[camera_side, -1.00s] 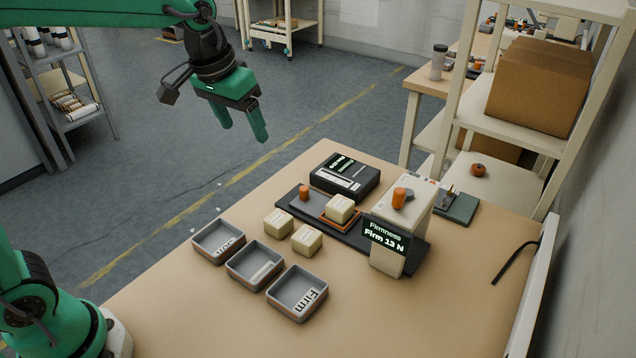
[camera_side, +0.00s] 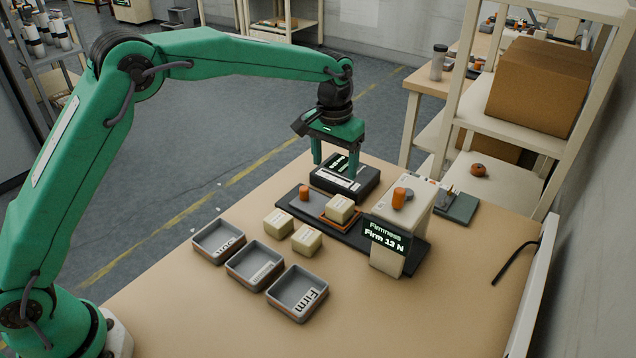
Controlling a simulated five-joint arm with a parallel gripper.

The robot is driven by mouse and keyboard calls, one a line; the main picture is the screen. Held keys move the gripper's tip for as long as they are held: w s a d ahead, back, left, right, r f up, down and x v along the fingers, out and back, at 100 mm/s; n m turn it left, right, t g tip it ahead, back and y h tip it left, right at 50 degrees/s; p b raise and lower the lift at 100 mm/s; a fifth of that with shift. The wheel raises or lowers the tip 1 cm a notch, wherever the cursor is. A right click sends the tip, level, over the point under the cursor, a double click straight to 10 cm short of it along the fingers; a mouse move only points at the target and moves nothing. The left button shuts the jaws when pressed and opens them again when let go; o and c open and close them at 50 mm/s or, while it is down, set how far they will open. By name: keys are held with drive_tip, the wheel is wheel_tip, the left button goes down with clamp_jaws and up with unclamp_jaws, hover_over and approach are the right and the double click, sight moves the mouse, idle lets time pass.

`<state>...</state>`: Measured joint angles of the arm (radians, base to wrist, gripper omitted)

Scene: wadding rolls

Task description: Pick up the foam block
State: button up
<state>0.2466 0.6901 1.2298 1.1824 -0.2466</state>
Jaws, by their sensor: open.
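A cream foam block (camera_side: 340,208) sits on the orange-edged plate (camera_side: 341,224) of the firmness tester. Two more cream foam blocks lie on the table, one at the left (camera_side: 278,223) and one at the right (camera_side: 307,239). My green gripper (camera_side: 334,171) is open and empty, pointing down. In the picture it is above the block on the plate, in front of or over the black box; its exact height cannot be told. The tester (camera_side: 387,262) has a display reading "Firmness Firm 13 N".
Three grey trays (camera_side: 254,283) stand in a row at the table's left front; the nearest is labelled "Firm". A black box (camera_side: 362,190) lies behind the tester's base. An orange cylinder (camera_side: 304,193) stands on the base. The table's right front is clear.

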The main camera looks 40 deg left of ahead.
sight(343, 200)
drive_tip(key=f, duration=0.1)
drive_tip(key=w+d+f, duration=0.1)
drive_tip(key=f, duration=0.1)
drive_tip(key=shift+w+d+f, duration=0.3)
drive_tip(key=shift+d+f, duration=0.05)
drive_tip(key=shift+f, duration=0.05)
drive_tip(key=shift+s+d+f, duration=0.1)
drive_tip(key=shift+f, duration=1.85)
drive_tip(key=shift+s+f, duration=0.1)
drive_tip(key=shift+f, duration=1.85)
drive_tip(key=c, duration=1.1)
drive_tip(key=shift+r, duration=0.1)
drive_tip(key=shift+r, duration=4.95)
